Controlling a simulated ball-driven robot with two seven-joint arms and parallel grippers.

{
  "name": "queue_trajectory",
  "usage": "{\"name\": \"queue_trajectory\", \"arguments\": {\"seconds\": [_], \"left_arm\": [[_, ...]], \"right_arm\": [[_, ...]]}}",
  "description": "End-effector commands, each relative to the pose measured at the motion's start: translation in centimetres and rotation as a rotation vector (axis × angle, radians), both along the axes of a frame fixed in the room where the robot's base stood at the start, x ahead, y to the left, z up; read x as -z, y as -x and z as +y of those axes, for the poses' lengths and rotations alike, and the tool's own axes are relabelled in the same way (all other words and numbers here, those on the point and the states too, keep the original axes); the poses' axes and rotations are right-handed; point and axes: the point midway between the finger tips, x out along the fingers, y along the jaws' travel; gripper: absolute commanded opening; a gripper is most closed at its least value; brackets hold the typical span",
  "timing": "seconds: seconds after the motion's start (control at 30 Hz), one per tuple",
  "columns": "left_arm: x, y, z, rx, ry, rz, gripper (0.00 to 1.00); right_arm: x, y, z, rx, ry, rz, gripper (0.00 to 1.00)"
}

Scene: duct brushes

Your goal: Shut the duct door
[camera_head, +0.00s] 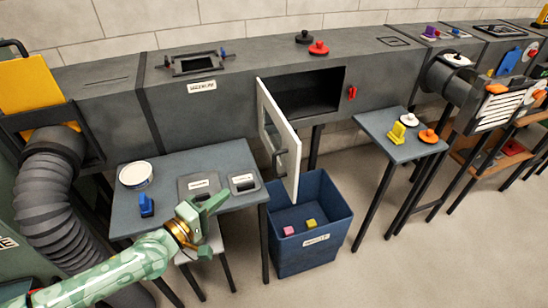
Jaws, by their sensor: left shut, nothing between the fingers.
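The duct door (281,138) is a white panel with a dark handle (280,160). It stands open, swung out from the left side of the dark rectangular opening (307,92) in the grey duct. A red latch (352,92) sits on the duct just right of the opening. My left gripper (212,206) is green, shut and empty, over the front of the left table, left of and apart from the door. My right gripper does not show.
The left table (160,172) holds a white round tin (135,175) and a blue brush (146,204). A blue bin (309,257) with a pink and a yellow block stands below the door. A small table (371,124) at right holds a yellow piece (397,133) and knobbed discs.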

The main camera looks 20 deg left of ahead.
Motion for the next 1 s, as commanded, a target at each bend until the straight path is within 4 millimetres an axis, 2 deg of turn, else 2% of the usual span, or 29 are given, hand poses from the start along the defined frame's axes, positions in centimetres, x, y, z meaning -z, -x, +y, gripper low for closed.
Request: {"name": "queue_trajectory", "arguments": {"seconds": [0.1,0.27,0.47,0.77,0.9,1.0], "left_arm": [[-0.4,-0.1,0.3,-0.024,0.117,0.029,0.0],[-0.5,-0.8,0.2,-0.029,0.154,0.039,0.0],[-0.4,-3.8,-1.1,-0.03,0.152,0.038,0.0],[-0.2,-9.7,-3.5,-0.028,0.15,0.038,0.0],[-0.5,-10.4,-5.6,-0.027,0.151,0.039,0.0],[-0.4,-10.8,-6.4,-0.028,0.149,0.039,0.0]], "right_arm": [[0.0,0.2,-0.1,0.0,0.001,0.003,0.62],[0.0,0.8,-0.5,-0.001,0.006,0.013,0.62],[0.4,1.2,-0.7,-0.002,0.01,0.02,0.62],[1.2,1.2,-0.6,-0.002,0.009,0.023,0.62],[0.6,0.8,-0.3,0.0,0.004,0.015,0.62],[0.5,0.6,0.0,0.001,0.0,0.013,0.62]]}}
